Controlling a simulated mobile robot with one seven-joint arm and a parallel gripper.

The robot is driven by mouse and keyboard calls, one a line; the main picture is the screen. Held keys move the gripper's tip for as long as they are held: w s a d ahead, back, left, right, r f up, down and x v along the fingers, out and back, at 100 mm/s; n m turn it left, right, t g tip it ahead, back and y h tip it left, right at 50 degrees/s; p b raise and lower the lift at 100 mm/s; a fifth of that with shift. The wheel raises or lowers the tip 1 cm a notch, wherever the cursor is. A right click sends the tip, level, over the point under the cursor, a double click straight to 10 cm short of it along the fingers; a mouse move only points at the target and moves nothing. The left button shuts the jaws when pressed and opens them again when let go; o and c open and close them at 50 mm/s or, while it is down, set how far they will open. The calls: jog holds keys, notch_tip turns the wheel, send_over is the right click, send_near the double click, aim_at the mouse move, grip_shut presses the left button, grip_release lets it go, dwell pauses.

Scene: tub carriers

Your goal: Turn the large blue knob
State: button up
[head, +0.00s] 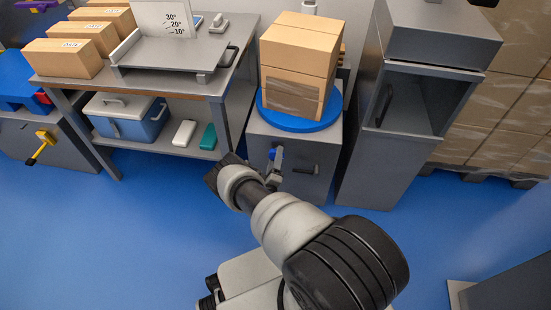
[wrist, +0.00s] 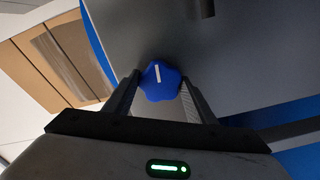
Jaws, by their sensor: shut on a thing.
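The large blue knob (wrist: 161,82) has a lobed edge and a white pointer line. It sits on the grey front of a cabinet, between my gripper's fingers in the wrist view. My gripper (wrist: 159,92) is shut on the knob, one finger on each side. In the wrist view the white line is tilted a little from the picture's vertical. In the head view the knob (head: 272,154) is a small blue patch at my gripper (head: 274,163), partly hidden by it.
The grey cabinet (head: 316,157) has a dark handle and a round blue turntable (head: 299,124) on top, carrying stacked cardboard boxes (head: 297,60). A workbench (head: 190,82) stands to its left, an open grey cabinet (head: 382,165) to its right. Blue floor (head: 90,240) in front is clear.

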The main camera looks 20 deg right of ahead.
jog(key=shift+w+n, duration=0.1)
jog(key=shift+n, duration=0.4)
jog(key=o, duration=1)
jog(key=shift+o, duration=0.2)
jog(key=shift+s, duration=0.2)
